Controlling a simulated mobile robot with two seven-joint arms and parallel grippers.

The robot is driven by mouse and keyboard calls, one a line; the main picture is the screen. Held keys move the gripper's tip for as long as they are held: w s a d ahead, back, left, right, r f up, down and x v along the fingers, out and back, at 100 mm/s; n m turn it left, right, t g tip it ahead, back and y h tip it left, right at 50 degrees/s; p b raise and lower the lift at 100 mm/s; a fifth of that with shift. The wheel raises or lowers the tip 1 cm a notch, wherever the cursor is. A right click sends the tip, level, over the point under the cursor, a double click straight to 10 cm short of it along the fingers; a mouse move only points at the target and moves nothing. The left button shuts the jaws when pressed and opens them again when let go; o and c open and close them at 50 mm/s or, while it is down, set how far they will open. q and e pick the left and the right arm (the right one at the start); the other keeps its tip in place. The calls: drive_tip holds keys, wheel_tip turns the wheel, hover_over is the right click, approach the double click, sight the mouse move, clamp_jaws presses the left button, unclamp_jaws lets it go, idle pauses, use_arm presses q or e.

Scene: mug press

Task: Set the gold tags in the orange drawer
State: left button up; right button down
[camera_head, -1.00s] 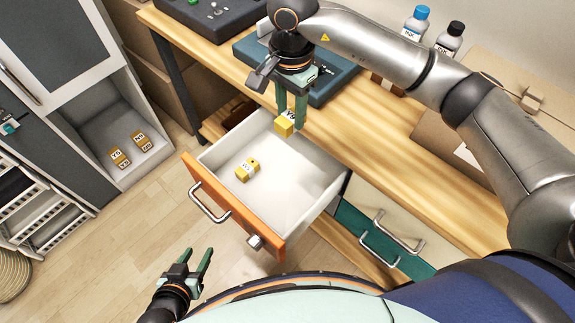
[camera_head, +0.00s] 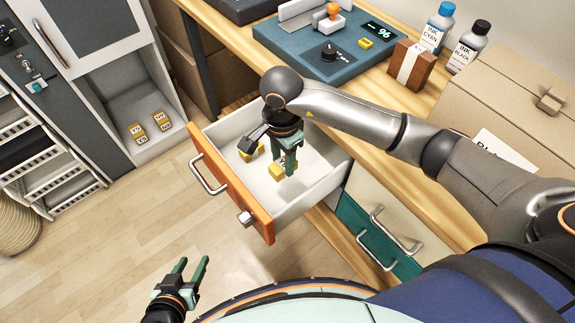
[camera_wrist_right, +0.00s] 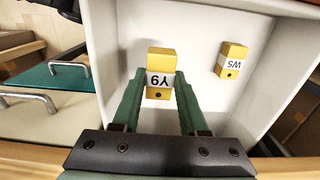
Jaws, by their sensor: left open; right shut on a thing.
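The orange drawer (camera_head: 232,185) is pulled open, with a white inside. My right gripper (camera_head: 284,170) is inside it, shut on a gold tag (camera_head: 276,171). In the right wrist view this tag (camera_wrist_right: 160,60) sits between the fingers, its white label reading Y9 upside down. Whether it touches the drawer floor I cannot tell. A second gold tag (camera_wrist_right: 232,60), labelled W5, lies in the drawer; in the head view it (camera_head: 258,150) is partly hidden by my gripper. My left gripper (camera_head: 188,268) is open and empty over the floor, in front of the drawer.
The workbench holds a blue press base (camera_head: 320,55) with a small yellow piece (camera_head: 366,43), a brown box (camera_head: 411,66), ink bottles (camera_head: 438,27) and a cardboard box (camera_head: 500,95). A green drawer (camera_head: 352,235) is shut.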

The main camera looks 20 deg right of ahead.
sight(283, 163)
drive_tip(key=shift+f+b, duration=0.35)
drive_tip(key=shift+f, duration=3.15)
drive_tip(key=shift+f, duration=0.2)
drive_tip(key=shift+c, duration=2.2)
unclamp_jaws()
wheel_tip(283, 163, up, 12)
drive_tip(key=shift+r+p, duration=0.2)
drive_tip(key=shift+p, duration=0.45)
